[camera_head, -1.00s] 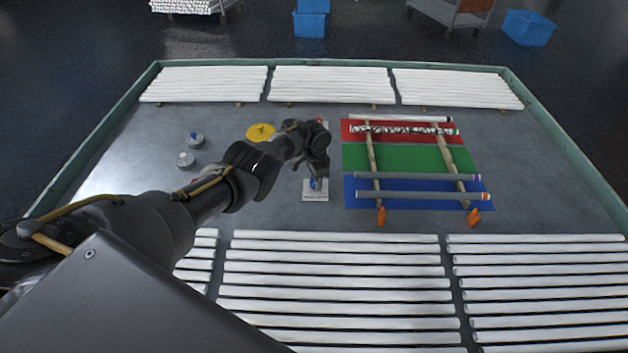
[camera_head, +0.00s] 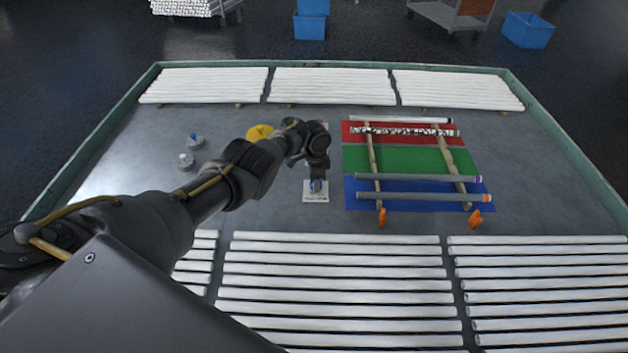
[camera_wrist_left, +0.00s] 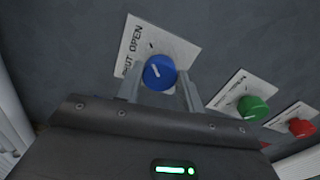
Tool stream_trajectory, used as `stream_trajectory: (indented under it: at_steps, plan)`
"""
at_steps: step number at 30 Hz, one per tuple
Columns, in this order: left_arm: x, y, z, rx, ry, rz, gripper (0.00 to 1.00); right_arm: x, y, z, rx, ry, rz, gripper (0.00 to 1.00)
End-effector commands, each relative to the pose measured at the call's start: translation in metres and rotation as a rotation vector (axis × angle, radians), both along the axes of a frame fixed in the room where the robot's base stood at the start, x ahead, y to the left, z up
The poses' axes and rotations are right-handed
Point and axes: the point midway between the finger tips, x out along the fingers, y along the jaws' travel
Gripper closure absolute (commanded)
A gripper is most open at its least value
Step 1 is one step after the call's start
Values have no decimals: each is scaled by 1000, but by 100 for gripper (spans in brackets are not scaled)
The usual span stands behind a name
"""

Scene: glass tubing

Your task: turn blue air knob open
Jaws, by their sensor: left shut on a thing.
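The blue air knob (camera_wrist_left: 159,72) sits on a white label plate (camera_wrist_left: 136,36) printed with "SHUT" and "OPEN". A white pointer line on its face is tilted in the left wrist view. My left gripper (camera_wrist_left: 160,80) has its two fingers on either side of the knob and is shut on it. In the head view, my left gripper (camera_head: 317,178) reaches down over the same plate (camera_head: 315,197), mostly hiding the knob. My right gripper is in neither view.
A green knob (camera_wrist_left: 252,107) and a red knob (camera_wrist_left: 301,127) stand on similar plates beside the blue one. Red, green and blue mats (camera_head: 400,160) with tubes on wooden rails lie to the right. White tubes (camera_head: 330,290) fill the front of the table.

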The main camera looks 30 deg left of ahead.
Motion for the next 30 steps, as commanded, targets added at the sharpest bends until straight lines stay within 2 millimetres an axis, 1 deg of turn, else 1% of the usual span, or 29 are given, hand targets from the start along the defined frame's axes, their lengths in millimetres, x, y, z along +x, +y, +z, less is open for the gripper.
stream_trajectory:
  at_steps: [1, 2, 6, 7, 14, 17, 20, 25, 30]
  plan:
    - [-3, -2, -3, -2, 7, -6, 85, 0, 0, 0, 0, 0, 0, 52]
    - [-3, -2, -3, -2, 7, -6, 61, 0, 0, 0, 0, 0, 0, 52]
    - [-2, -2, -3, -2, 6, -4, 43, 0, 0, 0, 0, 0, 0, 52]
    - [-2, -2, -2, -1, 5, -4, 41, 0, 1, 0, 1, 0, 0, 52]
    - [-2, 0, -1, -1, 3, 0, 41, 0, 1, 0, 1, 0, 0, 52]
    - [-1, 0, 4, -1, 2, 0, 41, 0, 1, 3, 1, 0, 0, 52]
    - [0, 0, 18, -2, 0, 0, 41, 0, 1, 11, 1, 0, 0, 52]
    - [-1, 1, 53, -2, -1, 0, 41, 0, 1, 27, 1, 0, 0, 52]
    - [-2, -1, 83, -2, 1, -2, 41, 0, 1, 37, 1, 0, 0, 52]
